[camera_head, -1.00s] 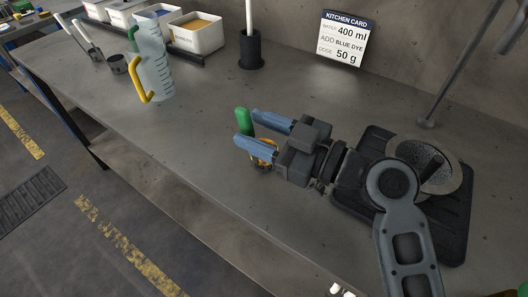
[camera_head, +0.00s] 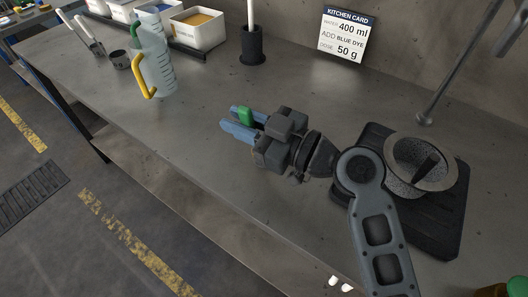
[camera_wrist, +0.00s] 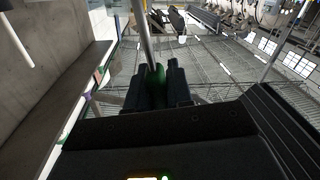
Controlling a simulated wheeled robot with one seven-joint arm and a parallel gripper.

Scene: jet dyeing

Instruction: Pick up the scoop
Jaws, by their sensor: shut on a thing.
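My gripper (camera_head: 237,121) is shut on a green handle (camera_head: 246,117), which I take to be the scoop's. The gripper is over the middle of the grey bench, its blue fingers pointing left. In the wrist view the green handle (camera_wrist: 158,73) sits between the dark fingers, with a thin metal shaft (camera_wrist: 145,35) running up from it. The scoop's bowl is not clearly visible in the head view; the fingers and gripper body hide the lower part.
A measuring jug with a yellow handle (camera_head: 152,68) stands at the left. White bins (camera_head: 200,37) and a dark rod holder (camera_head: 252,52) stand at the back. A black tray (camera_head: 437,235) with a grey mortar (camera_head: 420,182) is at the right. The middle bench is clear.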

